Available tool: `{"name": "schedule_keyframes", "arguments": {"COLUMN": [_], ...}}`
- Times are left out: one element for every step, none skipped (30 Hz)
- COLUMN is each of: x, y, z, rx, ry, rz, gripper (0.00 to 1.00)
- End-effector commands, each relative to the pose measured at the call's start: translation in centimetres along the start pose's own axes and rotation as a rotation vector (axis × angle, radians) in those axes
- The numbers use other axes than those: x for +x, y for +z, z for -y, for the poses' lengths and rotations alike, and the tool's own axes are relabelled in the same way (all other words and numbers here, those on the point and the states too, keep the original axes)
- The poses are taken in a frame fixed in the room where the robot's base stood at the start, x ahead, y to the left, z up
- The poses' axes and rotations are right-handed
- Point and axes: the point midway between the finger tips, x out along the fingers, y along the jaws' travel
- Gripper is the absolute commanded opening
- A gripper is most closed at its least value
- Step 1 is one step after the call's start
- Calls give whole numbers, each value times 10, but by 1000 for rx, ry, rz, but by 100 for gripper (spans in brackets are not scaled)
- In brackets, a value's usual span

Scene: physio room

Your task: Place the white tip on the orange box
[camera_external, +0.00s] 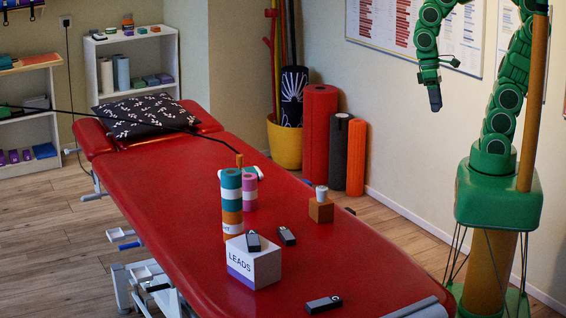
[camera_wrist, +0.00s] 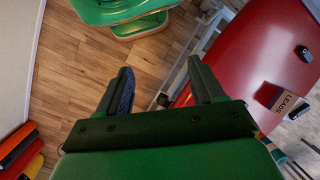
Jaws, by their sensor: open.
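A small white tip (camera_external: 322,192), cup-like in shape, stands upright on top of a small orange-brown box (camera_external: 320,211). The box sits near the right edge of the red treatment table (camera_external: 165,185). My gripper (camera_external: 435,100) hangs high in the air to the right of the table, well away from the box, pointing down. In the wrist view my gripper (camera_wrist: 163,85) is open, with nothing between the fingers. The tip and the orange-brown box are not clearly visible in the wrist view.
A white LEADS box (camera_external: 254,263) with a dark clip on top stands on the table; more dark clips (camera_external: 287,236) lie around it. Striped tape rolls (camera_external: 231,205) are stacked behind it. A patterned pillow (camera_external: 145,116) lies at the far end. Foam rollers (camera_external: 319,130) stand by the wall.

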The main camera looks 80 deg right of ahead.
Motion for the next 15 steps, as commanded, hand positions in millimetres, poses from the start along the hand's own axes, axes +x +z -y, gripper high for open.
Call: {"name": "schedule_keyframes", "arguments": {"x": [-2, -2, -3, -4, -5, -6, -7, -7, -8, -8, -8, -9, -9, -9, -9], "y": [8, 12, 17, 21, 24, 28, 31, 33, 35, 37, 38, 39, 40, 40, 41], "z": [-6, -11, -16, -20, -24, -28, -31, -34, -36, -38, -39, -41, -41, -42, -42], "rx": [-15, -22, -30, -36, -41, -48, -52, -55, -58, -61, -63, -66, -67, -68, -69], "ry": [24, 40, 59, 72, 85, 102, 112, 120, 129, 135, 140, 145, 147, 149, 150], "rz": [-18, -24, -34, -42, -50, -58, -63, -67, -71, -74, -77, -79, -80, -81, -81], "gripper": [67, 67, 67, 67, 67, 67, 67, 67, 67, 67, 67, 67, 67, 67, 67]}}
